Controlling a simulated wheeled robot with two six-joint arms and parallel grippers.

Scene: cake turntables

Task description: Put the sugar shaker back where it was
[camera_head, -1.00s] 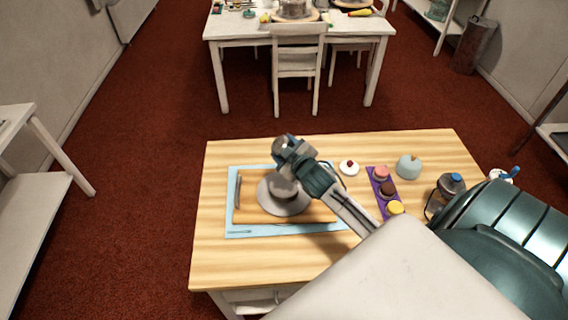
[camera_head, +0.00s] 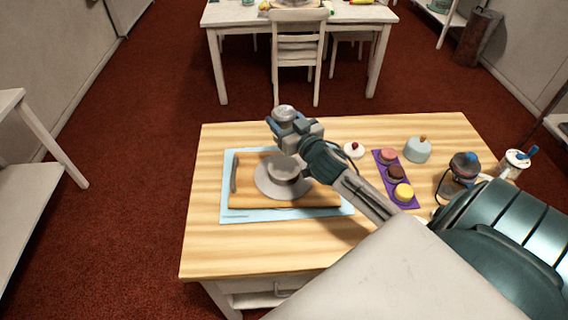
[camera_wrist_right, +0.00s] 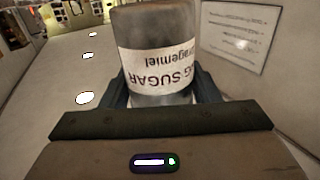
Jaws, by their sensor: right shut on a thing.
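My right gripper (camera_head: 285,126) is shut on the sugar shaker (camera_head: 284,112). The shaker's grey top shows in the head view. In the right wrist view the shaker (camera_wrist_right: 158,60) fills the space between the fingers, and its white SUGAR label reads upside down. The gripper holds it above the grey cake turntable (camera_head: 268,189), on which a small round grey-white cake (camera_head: 283,168) stands. The turntable sits on a wooden board (camera_head: 245,203) over a light blue mat (camera_head: 229,214). My left gripper is not in view.
On the table (camera_head: 225,262), a purple tray (camera_head: 408,206) holds pink, brown and yellow cakes. The left front is clear.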

